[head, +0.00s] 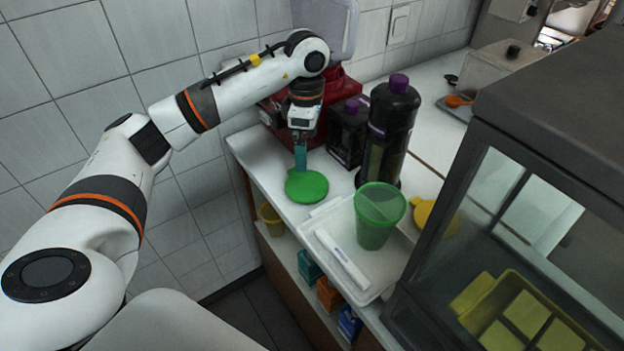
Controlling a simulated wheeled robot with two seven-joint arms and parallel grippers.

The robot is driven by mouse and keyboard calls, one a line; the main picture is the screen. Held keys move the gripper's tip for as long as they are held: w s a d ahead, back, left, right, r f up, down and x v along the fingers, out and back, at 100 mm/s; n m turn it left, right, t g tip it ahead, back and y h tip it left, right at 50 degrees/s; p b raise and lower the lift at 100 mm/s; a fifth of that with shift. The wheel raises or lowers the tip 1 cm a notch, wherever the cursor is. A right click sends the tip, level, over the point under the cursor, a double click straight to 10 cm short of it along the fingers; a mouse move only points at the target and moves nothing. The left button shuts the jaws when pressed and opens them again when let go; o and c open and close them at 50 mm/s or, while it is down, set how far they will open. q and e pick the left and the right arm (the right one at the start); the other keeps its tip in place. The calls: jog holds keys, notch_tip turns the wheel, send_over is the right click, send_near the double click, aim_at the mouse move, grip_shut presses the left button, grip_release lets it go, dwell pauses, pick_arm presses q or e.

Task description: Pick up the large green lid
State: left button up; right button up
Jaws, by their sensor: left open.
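The large green lid (307,187) is a round, bright green disc lying on the white counter, close to its left edge. My left gripper (301,160) points down from above, with its fingers at the lid's far edge. The jaws are open. Whether the fingertips touch the lid or hover just over it, I cannot tell. My right gripper is not in the head view.
A green cup (379,216) stands on a white tray (327,221) with a white stick-like object (341,258). Dark bottles (391,130) and a red machine (270,113) stand behind. A yellow lid (424,214) lies right of the cup. A glass-sided case (520,200) fills the right.

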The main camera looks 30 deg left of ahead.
pick_arm(q)
jog(key=b, duration=0.3)
send_over(305, 184)
notch_tip(305, 184, down, 5)
jog(key=shift+s+r, duration=0.1)
jog(key=shift+r, duration=0.1)
jog(key=shift+w+f, duration=0.2)
jog(key=shift+f, duration=0.1)
jog(key=shift+w+f, duration=0.1)
jog(key=shift+f, duration=0.2)
jog(key=f+b, duration=0.3)
jog(key=f, duration=0.1)
jog(key=shift+s+f+b, duration=0.2)
jog(key=shift+f+b, duration=0.05)
jog(key=shift+b, duration=0.1)
jog(key=shift+r, duration=0.1)
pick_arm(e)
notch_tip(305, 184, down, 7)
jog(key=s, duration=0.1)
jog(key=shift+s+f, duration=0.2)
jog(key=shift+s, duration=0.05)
pick_arm(q)
jog(key=shift+c, duration=0.2)
jog(key=c, duration=0.6)
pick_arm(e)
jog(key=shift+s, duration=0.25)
pick_arm(q)
jog(key=shift+c, duration=0.2)
